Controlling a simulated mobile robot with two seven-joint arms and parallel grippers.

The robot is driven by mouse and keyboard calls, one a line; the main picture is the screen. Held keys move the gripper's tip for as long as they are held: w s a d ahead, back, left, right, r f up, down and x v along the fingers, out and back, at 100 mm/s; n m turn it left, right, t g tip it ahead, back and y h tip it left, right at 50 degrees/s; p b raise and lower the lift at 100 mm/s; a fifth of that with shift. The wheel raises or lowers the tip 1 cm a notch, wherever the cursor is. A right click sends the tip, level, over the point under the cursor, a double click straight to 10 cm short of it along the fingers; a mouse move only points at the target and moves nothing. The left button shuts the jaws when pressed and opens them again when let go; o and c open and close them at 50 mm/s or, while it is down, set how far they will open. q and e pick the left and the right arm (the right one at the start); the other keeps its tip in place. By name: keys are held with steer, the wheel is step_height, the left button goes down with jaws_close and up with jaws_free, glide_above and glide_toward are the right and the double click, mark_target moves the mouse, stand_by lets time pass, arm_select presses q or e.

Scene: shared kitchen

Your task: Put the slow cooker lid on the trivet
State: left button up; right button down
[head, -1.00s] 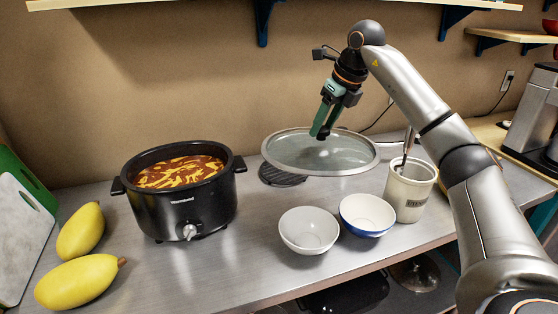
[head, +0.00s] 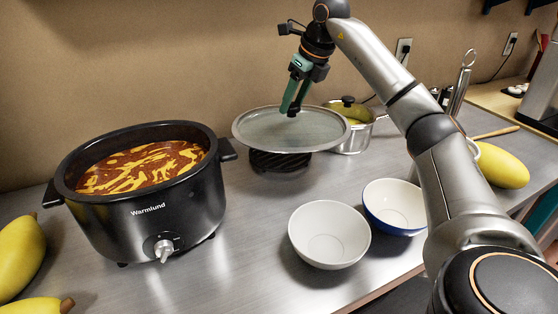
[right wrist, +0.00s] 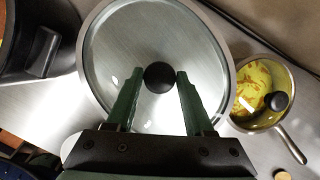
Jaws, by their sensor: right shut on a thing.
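The slow cooker lid (head: 255,132), a round glass disc with a metal rim and a black knob, is level over the dark ribbed trivet (head: 280,164). Its rim overlaps the trivet's far part in the head view, and I cannot tell whether they touch. My right gripper (head: 292,111) is shut on the lid's knob from above. The right wrist view shows the knob (right wrist: 159,76) between the green fingertips (right wrist: 158,80) and the glass around it; the trivet is hidden there. The black slow cooker (head: 150,215) stands uncovered at left, full of red and yellow food. My left gripper is not in view.
A pot with a glass lid (head: 352,128) stands right behind the trivet, close to the held lid. A white bowl (head: 329,235) and a blue-sided bowl (head: 395,208) stand in front. Yellow fruits lie at far left and right. Counter between cooker and trivet is clear.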

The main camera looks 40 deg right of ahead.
mark_target(301, 120)
step_height(301, 120, down, 10)
steer(key=shift+w+f+b, duration=0.1)
steer(key=shift+f+b, duration=0.1)
steer(key=shift+b, duration=0.8)
steer(key=shift+c, duration=1.4)
jaws_free()
steer(key=p+v, duration=0.1)
steer(key=v, duration=1.1)
steer(key=shift+p, duration=0.35)
